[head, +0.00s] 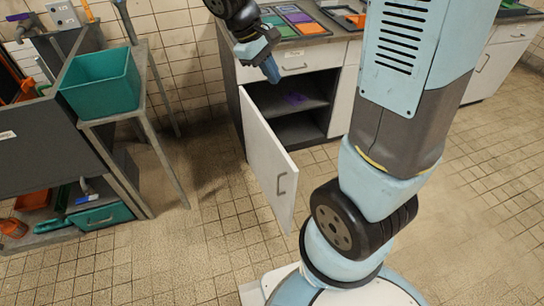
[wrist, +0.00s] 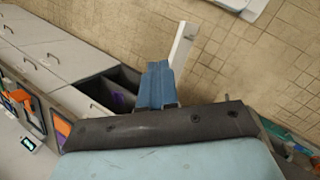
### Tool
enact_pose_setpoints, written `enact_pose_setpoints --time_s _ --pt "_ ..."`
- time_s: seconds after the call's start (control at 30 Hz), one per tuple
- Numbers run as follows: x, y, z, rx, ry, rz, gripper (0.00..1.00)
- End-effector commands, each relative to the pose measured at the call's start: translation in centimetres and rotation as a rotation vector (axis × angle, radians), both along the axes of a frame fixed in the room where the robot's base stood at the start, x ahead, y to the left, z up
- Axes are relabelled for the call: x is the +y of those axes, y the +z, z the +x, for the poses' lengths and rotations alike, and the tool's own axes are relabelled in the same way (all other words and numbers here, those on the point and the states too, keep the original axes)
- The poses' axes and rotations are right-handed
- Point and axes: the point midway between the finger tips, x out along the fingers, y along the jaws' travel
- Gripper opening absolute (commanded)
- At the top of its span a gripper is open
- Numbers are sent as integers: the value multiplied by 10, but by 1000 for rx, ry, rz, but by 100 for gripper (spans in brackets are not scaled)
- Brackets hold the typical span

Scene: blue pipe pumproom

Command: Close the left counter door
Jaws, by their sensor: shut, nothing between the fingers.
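The left counter door (head: 267,155) is white and stands wide open, swung out from the left side of the counter. Its handle (head: 282,183) is near the free edge. In the wrist view the door (wrist: 183,45) shows edge-on, just beyond the fingers. The open compartment (head: 300,127) is dark, with a shelf and a purple item (head: 294,97) inside. My gripper (head: 272,72) is shut and empty, above the compartment opening and near the door's top hinge end. Its blue fingers (wrist: 158,68) are together in the wrist view. I cannot tell whether they touch the door.
The countertop (head: 316,27) holds several coloured trays, and a closed drawer (head: 292,65) is above the compartment. A grey bench with a teal bin (head: 102,82) stands at the left. Tiled floor (head: 225,225) is clear between the bench and the door. My arm hides part of the counter.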

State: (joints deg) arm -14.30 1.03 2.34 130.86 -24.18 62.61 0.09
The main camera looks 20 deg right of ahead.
Motion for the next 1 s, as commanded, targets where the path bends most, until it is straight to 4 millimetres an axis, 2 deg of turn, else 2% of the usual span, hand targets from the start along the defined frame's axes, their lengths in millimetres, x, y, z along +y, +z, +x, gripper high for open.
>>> enact_pose_setpoints --time_s 0.2,0.5,0.77,1.0 --pt "16 -43 25 127 112 -111 0" --pt "39 -106 50 280 269 -263 0" --pt "60 -168 65 404 413 -397 0" --pt "80 -230 70 507 551 -519 0"
